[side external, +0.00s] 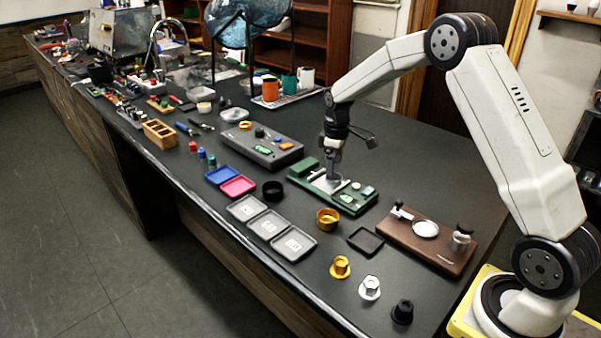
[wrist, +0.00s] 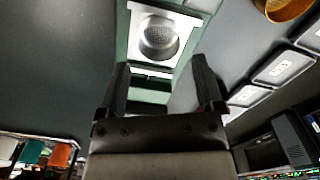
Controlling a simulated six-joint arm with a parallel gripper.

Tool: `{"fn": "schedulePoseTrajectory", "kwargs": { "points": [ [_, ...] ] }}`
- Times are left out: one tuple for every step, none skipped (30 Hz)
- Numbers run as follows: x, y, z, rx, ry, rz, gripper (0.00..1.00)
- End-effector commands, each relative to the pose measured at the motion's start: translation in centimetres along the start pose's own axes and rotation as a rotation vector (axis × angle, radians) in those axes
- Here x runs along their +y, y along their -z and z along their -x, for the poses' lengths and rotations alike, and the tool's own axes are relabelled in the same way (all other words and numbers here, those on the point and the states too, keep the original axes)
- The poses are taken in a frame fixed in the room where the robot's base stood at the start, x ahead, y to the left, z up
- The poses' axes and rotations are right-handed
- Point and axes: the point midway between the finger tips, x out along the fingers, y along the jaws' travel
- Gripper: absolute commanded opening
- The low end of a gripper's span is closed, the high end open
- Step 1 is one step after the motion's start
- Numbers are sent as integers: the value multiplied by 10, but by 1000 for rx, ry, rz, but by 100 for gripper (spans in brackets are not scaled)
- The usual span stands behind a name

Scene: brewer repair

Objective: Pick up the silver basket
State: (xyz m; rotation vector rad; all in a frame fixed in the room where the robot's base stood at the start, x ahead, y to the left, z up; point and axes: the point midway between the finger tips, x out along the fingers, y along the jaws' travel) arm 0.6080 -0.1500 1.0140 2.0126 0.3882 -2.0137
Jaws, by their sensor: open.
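The silver basket (wrist: 160,38), a round metal cup with a dotted inside, sits in a pale square plate on the green board (side external: 350,201). My gripper (wrist: 160,63) is open in the wrist view, with the basket just beyond its fingertips and nothing between them. In the side view my gripper (side external: 334,168) hangs down over the green board; its fingers and the basket are hard to make out there, and the arm end partly hides the plate.
A gold ring-like cup (side external: 327,220) and a black square frame (side external: 366,241) lie in front of the green board. A brown board (side external: 430,243) stands to the right, a grey control box (side external: 262,146) to the left. Three grey trays (side external: 268,226) line the front edge.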

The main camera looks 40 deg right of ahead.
Motion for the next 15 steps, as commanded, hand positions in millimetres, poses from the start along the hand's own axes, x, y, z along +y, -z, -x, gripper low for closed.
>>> {"fn": "schedulePoseTrajectory", "kwargs": {
  "points": [
    [0, 0, 0, 0, 0, 0, 86],
    [0, 0, 0, 0, 0, 0, 86],
    [0, 0, 0, 0, 0, 0, 86],
    [0, 0, -1, 0, 0, 0, 86],
    [0, 0, -2, 0, 0, 0, 86],
    [0, 0, -4, 0, 0, 0, 86],
    [0, 0, -6, 0, 0, 0, 86],
    [0, 0, -8, -1, 0, 0, 86],
    [0, 0, -11, -1, 1, 0, 86],
    [0, 0, -14, -2, 1, 0, 86],
    [0, 0, -18, -2, 2, 0, 86],
    [1, 0, -23, -2, 1, 0, 86],
    [1, 0, -26, -1, 1, 0, 86],
    [1, 0, -30, -2, 2, 0, 86],
    [1, 0, -35, -2, 2, 0, 86]
  ]
}}
